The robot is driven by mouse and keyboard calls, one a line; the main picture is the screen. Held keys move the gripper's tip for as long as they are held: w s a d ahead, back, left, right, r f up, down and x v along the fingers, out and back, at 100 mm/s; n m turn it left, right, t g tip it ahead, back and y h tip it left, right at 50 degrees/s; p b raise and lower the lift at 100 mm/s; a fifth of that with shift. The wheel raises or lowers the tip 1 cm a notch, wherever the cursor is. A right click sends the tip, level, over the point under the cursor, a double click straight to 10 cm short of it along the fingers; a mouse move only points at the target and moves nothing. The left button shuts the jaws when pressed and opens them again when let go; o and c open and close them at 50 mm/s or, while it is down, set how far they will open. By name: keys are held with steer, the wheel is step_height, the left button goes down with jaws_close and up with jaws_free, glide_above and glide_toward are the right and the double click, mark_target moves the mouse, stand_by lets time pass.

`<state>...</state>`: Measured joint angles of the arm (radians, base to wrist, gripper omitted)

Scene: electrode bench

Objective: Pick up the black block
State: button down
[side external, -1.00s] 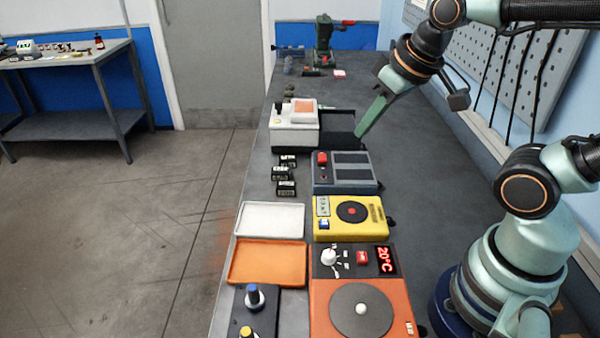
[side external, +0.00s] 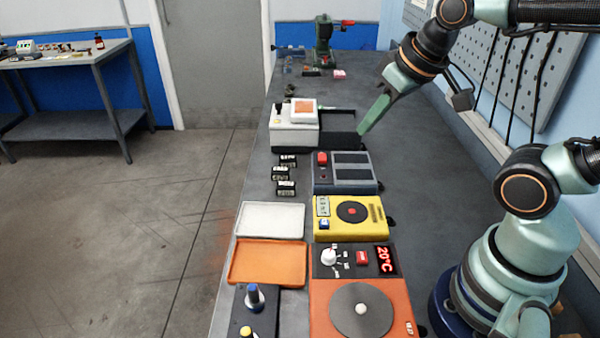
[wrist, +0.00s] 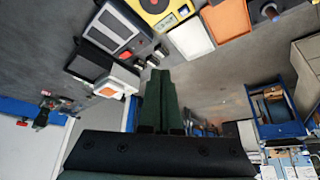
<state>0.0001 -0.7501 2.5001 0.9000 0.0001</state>
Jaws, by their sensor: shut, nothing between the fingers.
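Several small black blocks with pale markings sit in a short column on the bench, left of the grey device: a far one (side external: 287,160), a middle one (side external: 280,173) and a near one (side external: 286,188). They also show small in the wrist view, just beyond my fingertips in the picture (wrist: 161,50). My gripper (side external: 362,131) is shut and empty, its green fingers pointing down and left. It is to the right of the blocks and apart from them, above the bench beside the white machine. In the wrist view the fingers (wrist: 159,75) lie together.
The white machine (side external: 293,138) with a dark side part stands behind the blocks. The grey device (side external: 345,187), yellow device (side external: 368,228), white tray (side external: 268,206) and orange tray (side external: 234,262) stand nearer. The bench's right strip is clear.

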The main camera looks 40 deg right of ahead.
stand_by(0.3)
steer(key=c, duration=0.7)
jaws_free()
steer(key=n+g, duration=0.3)
steer(key=n, duration=0.5)
glide_above(289, 159)
steer(key=s+x, duration=0.1)
steer(key=x, duration=0.5)
steer(key=s+x, duration=0.2)
steer(key=x, duration=0.4)
steer(key=s+f+x, duration=0.1)
steer(key=x, duration=0.5)
steer(key=shift+s+a+f, duration=0.15)
steer(key=shift+a+f, duration=0.05)
steer(key=shift+f, duration=0.15)
steer(key=shift+s+d+x, duration=0.1)
steer(key=shift+s+x, duration=0.1)
steer(key=shift+x, duration=0.65)
steer(key=shift+s+d+x, duration=0.1)
steer(key=shift+s+x, duration=0.1)
steer(key=shift+x, duration=0.65)
steer(key=shift+s+x, duration=0.2)
steer(key=shift+x, duration=0.65)
